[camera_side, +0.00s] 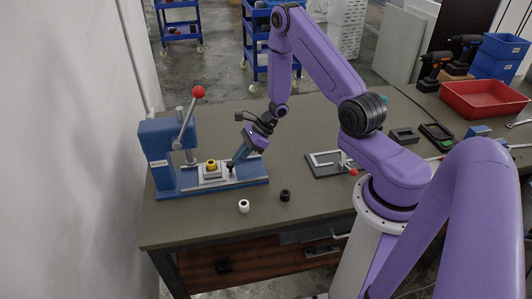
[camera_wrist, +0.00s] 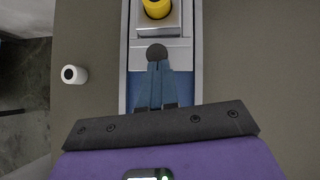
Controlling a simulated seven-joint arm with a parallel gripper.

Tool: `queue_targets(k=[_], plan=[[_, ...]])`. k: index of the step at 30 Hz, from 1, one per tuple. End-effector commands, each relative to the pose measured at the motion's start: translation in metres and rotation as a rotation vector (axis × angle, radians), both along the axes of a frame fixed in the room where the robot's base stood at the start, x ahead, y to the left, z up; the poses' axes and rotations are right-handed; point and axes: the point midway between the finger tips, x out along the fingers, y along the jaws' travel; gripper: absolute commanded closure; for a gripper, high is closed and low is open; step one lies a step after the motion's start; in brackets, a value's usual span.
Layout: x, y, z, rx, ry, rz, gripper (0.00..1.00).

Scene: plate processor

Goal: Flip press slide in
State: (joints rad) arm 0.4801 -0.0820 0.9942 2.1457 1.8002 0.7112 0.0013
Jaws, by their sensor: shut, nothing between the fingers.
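The blue press (camera_side: 157,150) stands at the left of the table, with a raised lever ending in a red ball (camera_side: 198,92). Its slide (camera_side: 212,173) carries a yellow part (camera_side: 211,165) in a silver block, out in front of the press column. The yellow part also shows at the top of the wrist view (camera_wrist: 157,8). A dark round knob (camera_wrist: 157,52) sits at the near end of the slide. My gripper (camera_side: 232,164) is shut and empty, with its fingertips (camera_wrist: 156,66) right at the knob. I cannot tell whether they touch it.
A white cylinder (camera_side: 244,206) and a black cylinder (camera_side: 285,195) stand on the table in front of the press. A flat fixture (camera_side: 325,163) with a small red-tipped handle lies to the right. A red tray (camera_side: 484,98) and blue bins are at the far right.

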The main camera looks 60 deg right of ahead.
Motion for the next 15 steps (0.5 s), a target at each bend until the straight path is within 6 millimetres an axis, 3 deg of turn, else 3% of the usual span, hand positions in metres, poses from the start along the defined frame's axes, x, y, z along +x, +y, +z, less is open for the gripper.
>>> queue_targets(k=[7,15], plan=[[0.036,0.037,0.000,0.000,0.000,0.002,1.00],[0.044,0.045,0.000,0.001,0.000,-0.001,1.00]])
